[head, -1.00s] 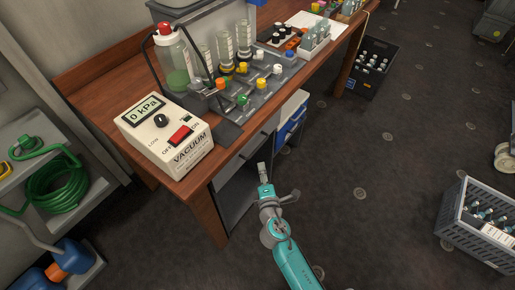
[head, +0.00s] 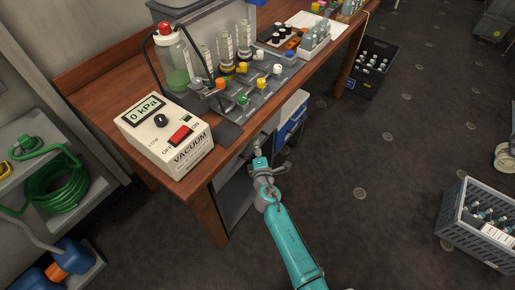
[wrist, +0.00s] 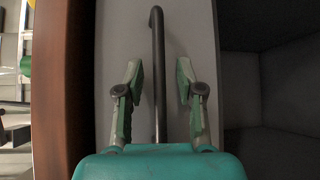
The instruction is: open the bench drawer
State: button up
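The bench drawer (wrist: 196,25) has a plain grey front under the wooden bench top, and it looks shut. Its dark bar handle (wrist: 157,60) runs up the middle of the wrist view. My gripper (wrist: 158,75) is open, with one finger on each side of the handle and a gap to the bar on both sides. In the head view my gripper (head: 257,150) is at the drawer front, below the bench edge. There the arm and gripper hide much of the drawer and handle.
The wooden bench (head: 110,115) carries a vacuum unit (head: 165,135), a bottle and a valve manifold. An open dark compartment (wrist: 270,90) lies beside the drawer front. A blue and white box (head: 291,125) stands under the bench. The floor (head: 370,220) to the right is clear up to a crate (head: 470,230).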

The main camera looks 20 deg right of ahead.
grip_shut()
dwell(0.3)
